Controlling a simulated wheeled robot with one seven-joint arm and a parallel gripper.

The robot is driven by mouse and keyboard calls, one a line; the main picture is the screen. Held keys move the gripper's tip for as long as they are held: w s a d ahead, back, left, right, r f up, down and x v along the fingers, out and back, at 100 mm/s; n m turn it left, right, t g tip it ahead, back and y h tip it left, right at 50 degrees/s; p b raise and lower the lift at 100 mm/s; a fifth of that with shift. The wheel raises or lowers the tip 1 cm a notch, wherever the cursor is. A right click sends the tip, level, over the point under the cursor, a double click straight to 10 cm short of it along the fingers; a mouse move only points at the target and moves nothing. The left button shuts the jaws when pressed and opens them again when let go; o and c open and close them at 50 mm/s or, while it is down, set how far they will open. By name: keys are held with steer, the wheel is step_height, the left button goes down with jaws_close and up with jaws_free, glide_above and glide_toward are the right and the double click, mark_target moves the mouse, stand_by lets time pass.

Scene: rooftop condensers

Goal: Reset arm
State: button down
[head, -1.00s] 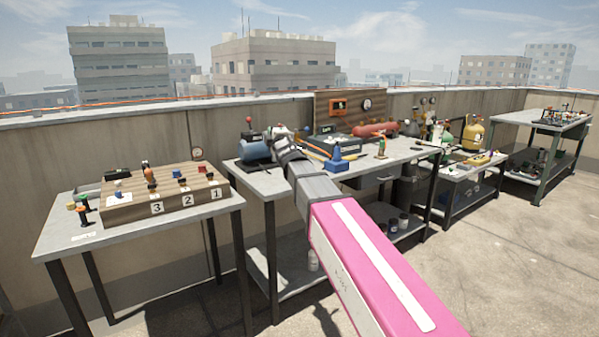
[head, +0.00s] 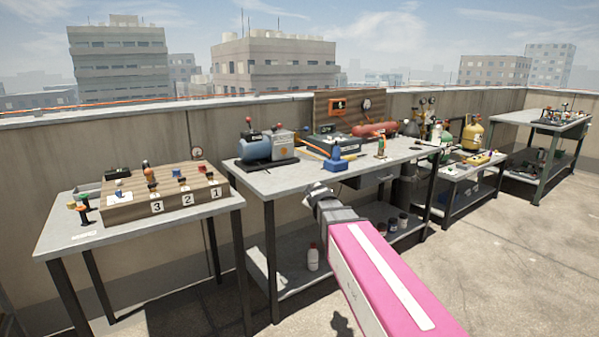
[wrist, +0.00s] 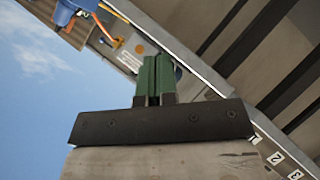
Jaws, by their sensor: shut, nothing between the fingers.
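My gripper (head: 316,189) is at the end of my pink arm, in front of the middle workbench (head: 230,180) and near its front edge in the head view. In the wrist view its green fingers (wrist: 153,78) are together, with nothing between them. The wrist view looks up past the bench edge, with sky at left. Whether the gripper touches the bench cannot be told.
The bench holds a blue compressor (head: 258,147), a blue tool (head: 336,160) with an orange hose and a red cylinder (head: 375,130). At left, a table carries a numbered wooden block (head: 165,192). Open floor lies at right (head: 510,240).

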steer(key=s+d+f+m+g, duration=0.5)
steer(key=s+d+f+g, duration=0.1)
steer(key=s+f, duration=0.6)
steer(key=s+d+f+m+g+h, duration=0.1)
steer(key=s+d+f+m+g, duration=0.5)
steer(key=s+f, duration=0.6)
steer(key=shift+s+d+f+g, duration=0.35)
steer(key=shift+s+d+g, duration=0.15)
steer(key=shift+s+d, duration=0.45)
